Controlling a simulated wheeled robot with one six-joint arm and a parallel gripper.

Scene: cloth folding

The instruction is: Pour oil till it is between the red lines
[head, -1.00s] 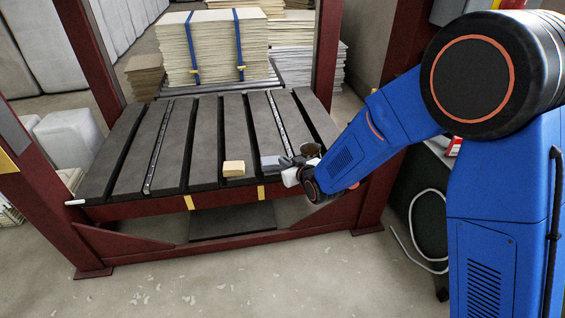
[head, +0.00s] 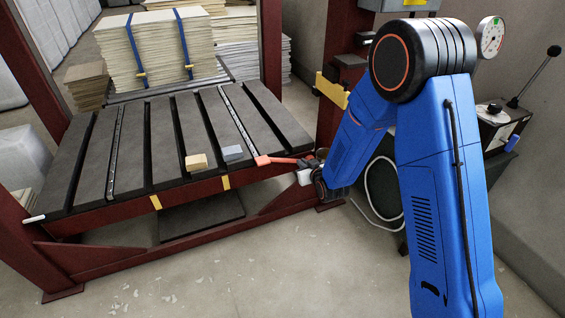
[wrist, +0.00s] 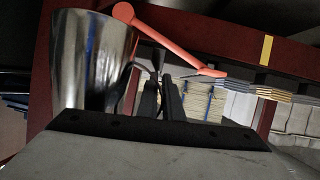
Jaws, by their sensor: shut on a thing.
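My gripper (wrist: 166,97) is shut on a shiny metal can in the wrist view (wrist: 92,60), apparently at its handle side. The oil inside is not visible. I cannot make out the red lines of the task in any view.
The dark grooved press table (head: 165,150) carries a yellowish block (head: 196,161) and a grey block (head: 232,153). A red column (head: 340,110) with a yellow bracket (head: 332,90) stands by my arm. At right are a round gauge (head: 490,38) and a machine with a lever (head: 533,78).

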